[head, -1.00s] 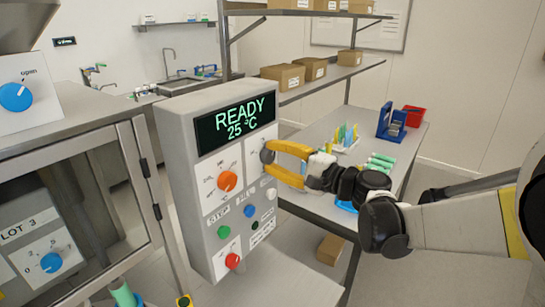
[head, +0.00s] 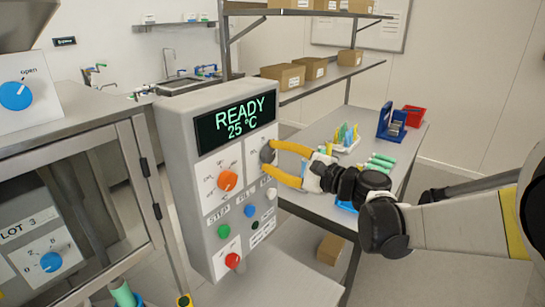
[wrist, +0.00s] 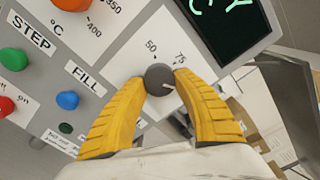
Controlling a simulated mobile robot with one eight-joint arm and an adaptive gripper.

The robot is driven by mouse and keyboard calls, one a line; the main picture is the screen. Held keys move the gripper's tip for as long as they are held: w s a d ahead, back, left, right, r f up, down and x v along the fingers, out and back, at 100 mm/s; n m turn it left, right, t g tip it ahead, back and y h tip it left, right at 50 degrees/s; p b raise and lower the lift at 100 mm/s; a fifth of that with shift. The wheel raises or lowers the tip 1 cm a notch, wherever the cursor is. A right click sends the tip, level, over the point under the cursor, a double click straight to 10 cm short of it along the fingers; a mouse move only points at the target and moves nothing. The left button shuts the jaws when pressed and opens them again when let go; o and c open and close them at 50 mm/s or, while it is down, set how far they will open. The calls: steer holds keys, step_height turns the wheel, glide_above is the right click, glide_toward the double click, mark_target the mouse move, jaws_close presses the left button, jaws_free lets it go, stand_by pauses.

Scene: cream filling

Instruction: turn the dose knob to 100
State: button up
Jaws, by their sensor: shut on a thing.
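The dose knob is a small dark grey knob (head: 267,154) on the right part of the control box's front. In the wrist view the grey knob (wrist: 157,74) sits between my two yellow fingertips, with "50" above it and "75" at its upper right. Its white mark points right and slightly down, clockwise past "75". The scale beyond there is hidden behind the right finger, so I cannot read a "100". My gripper (wrist: 160,82) is shut on the knob; it also shows in the head view (head: 270,158), reaching in from the right.
The control box (head: 185,185) has a READY 25 °C display (head: 237,121), an orange knob (head: 228,181), a green button (head: 224,231), a blue button (head: 250,210) and a red knob (head: 232,260). A bench (head: 405,155) stands behind my arm.

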steer(key=o, duration=1.2)
steer(key=v, duration=1.2)
